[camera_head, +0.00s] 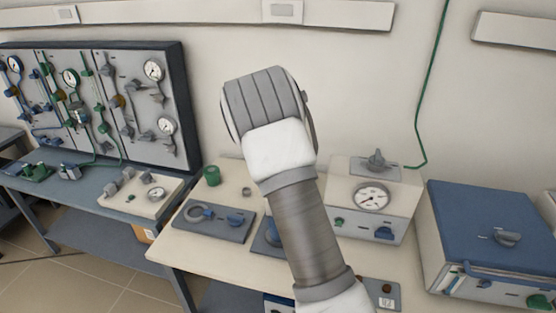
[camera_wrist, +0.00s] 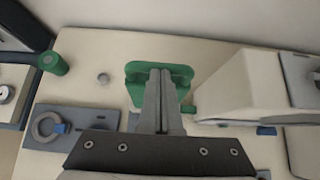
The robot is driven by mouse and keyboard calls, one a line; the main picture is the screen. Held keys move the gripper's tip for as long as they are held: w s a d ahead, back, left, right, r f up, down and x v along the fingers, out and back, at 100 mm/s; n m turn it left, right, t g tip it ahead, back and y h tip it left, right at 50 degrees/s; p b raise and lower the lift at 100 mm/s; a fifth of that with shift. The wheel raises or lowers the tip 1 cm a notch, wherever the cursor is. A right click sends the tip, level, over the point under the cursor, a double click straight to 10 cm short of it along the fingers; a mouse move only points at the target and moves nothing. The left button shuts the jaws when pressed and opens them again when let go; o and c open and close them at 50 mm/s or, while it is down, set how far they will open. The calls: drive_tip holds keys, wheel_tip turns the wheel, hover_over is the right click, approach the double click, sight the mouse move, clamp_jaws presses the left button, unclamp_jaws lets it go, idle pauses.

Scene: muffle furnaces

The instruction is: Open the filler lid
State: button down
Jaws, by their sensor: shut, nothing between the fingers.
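No part is clearly marked as the filler lid, so I cannot tell which one it is. A green piece with a rounded, wide top (camera_wrist: 133,72) stands on the bench directly behind my gripper (camera_wrist: 160,73) in the wrist view. My fingers are together, point at it and hide its middle; I cannot tell whether they touch it. In the head view my arm hides this piece and my gripper. A cream unit (camera_head: 345,228) with a round gauge (camera_head: 371,198) has a grey knob-like fitting (camera_head: 376,160) on top. The unit's side also shows in the wrist view (camera_wrist: 235,88).
A grey plate (camera_head: 235,226) with a ring and blue lever lies in front. A blue-topped box (camera_head: 490,225) is at right, a gauge panel (camera_head: 135,135) at left.

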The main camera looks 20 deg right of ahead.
drive_tip(key=shift+w+d+r, duration=0.1)
drive_tip(key=shift+w+d, duration=0.45)
drive_tip(key=shift+w, duration=0.15)
drive_tip(key=shift+a, duration=0.1)
